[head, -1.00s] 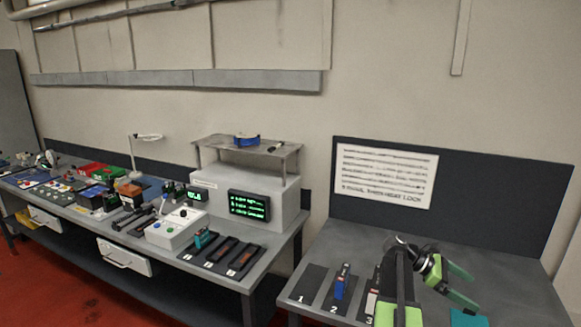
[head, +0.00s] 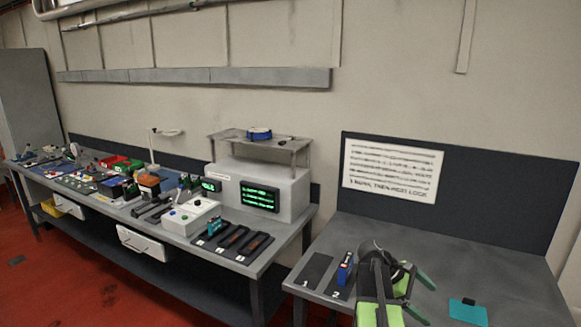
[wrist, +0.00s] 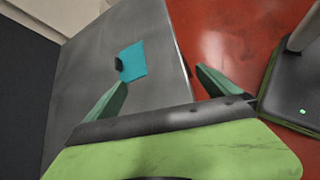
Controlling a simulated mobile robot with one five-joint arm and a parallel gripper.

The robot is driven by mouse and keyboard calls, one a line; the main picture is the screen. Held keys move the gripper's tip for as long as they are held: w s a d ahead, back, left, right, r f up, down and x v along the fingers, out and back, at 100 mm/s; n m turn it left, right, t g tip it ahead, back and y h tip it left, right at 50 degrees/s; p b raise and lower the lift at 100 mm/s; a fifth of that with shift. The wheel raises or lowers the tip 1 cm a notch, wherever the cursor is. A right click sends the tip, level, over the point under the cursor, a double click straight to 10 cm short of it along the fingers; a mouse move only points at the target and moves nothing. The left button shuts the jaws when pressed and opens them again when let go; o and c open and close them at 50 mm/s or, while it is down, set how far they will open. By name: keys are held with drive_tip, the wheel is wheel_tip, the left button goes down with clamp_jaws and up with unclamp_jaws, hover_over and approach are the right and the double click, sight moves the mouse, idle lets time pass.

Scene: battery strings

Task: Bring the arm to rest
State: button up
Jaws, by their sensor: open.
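My gripper (head: 430,304) hangs over the right-hand table at the lower right of the head view. Its two green fingers are spread apart with nothing between them. In the wrist view my gripper (wrist: 161,77) also shows open and empty. A teal mat (head: 468,311) with a small dark piece on it lies to the right of my gripper. The teal mat also shows in the wrist view (wrist: 134,60), beyond the fingers. My arm covers part of the table to the right of slot 2.
A blue battery (head: 345,268) stands in slot 2 on the table; slot 1 (head: 316,269) is empty. A long bench (head: 262,268) on the left holds a white control box (head: 190,216), a display (head: 261,198) and many parts. A dark panel (head: 497,196) backs the table. Red floor lies in front.

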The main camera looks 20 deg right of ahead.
drive_tip(key=w+a+f+m+t+y+b, duration=0.1)
drive_tip(key=w+a+f, duration=0.2)
drive_tip(key=a, duration=0.4)
drive_tip(key=w+a+f+m+t+y, duration=0.15)
drive_tip(key=w+a, duration=0.25)
drive_tip(key=a, duration=0.4)
drive_tip(key=w+a+f+t+y+b, duration=0.1)
drive_tip(key=w+a+f+t, duration=0.2)
drive_tip(key=a, duration=0.4)
drive_tip(key=w+a+f+m+y, duration=0.1)
drive_tip(key=a+f+m+y, duration=0.1)
drive_tip(key=a, duration=1.1)
drive_tip(key=w+a+f+m+y+b, duration=0.1)
drive_tip(key=a+f+y, duration=0.1)
drive_tip(key=a, duration=1.2)
drive_tip(key=shift+f+m+t, duration=0.35)
drive_tip(key=shift+t, duration=0.1)
